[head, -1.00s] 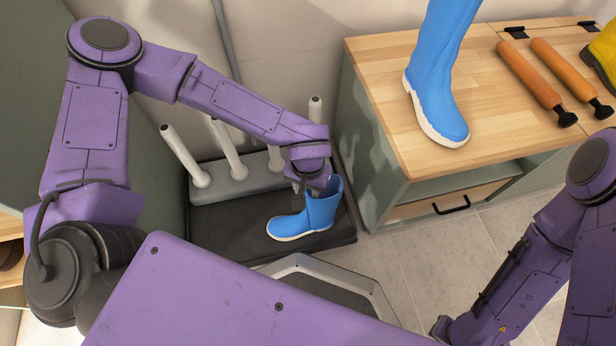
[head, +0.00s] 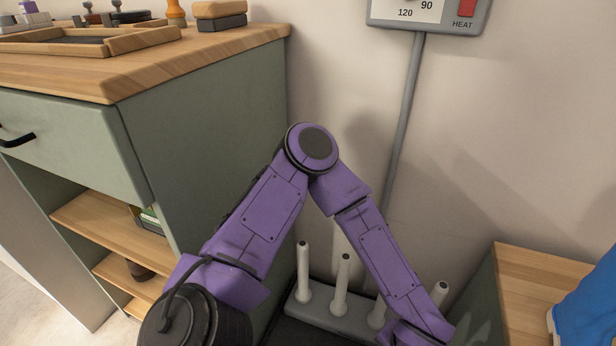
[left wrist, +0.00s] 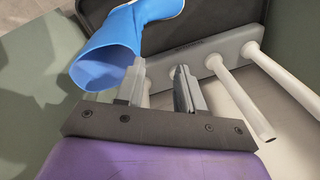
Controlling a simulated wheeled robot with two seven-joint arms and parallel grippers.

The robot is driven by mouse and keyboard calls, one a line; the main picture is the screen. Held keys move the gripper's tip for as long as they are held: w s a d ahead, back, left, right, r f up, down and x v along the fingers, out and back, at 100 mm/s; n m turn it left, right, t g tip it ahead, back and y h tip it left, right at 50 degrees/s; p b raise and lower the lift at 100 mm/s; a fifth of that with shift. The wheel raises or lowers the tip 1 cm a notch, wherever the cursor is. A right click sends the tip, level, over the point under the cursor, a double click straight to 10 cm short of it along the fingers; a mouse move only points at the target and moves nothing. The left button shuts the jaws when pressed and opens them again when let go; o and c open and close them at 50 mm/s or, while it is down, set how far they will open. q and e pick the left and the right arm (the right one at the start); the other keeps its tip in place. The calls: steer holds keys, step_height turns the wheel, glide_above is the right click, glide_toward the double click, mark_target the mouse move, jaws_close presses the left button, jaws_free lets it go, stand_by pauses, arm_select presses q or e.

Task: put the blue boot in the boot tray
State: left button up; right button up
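One blue boot (left wrist: 125,30) shows in the left wrist view, its open top facing the camera and its foot cut off by the upper edge. It is at the dark boot tray (left wrist: 205,22); the tray's edge also shows in the head view (head: 292,332). My left gripper (left wrist: 160,72) is open beside the boot's shaft. One finger overlaps the shaft's edge in the picture; I cannot tell if they touch. No boot lies between the fingers. Another blue boot (head: 590,308) stands on the right counter, partly cut off. My right gripper is out of view.
A grey rack with white pegs (head: 342,285) stands at the back of the tray and close to my left gripper. A green cabinet (head: 205,150) walls the left side. A wooden-topped counter (head: 530,285) stands on the right. A grey pipe (head: 405,120) runs up the wall.

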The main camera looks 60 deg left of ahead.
arm_select(q)
steer(key=s+a+f+n+t+y, duration=0.1)
steer(key=s+a+f+n, duration=0.4)
steer(key=s+a+f, duration=0.6)
steer(key=s+a+t, duration=0.1)
steer(key=s+a, duration=0.2)
steer(key=a, duration=0.1)
steer(key=shift+s+f+n+t+y, duration=0.3)
steer(key=shift+f, duration=0.1)
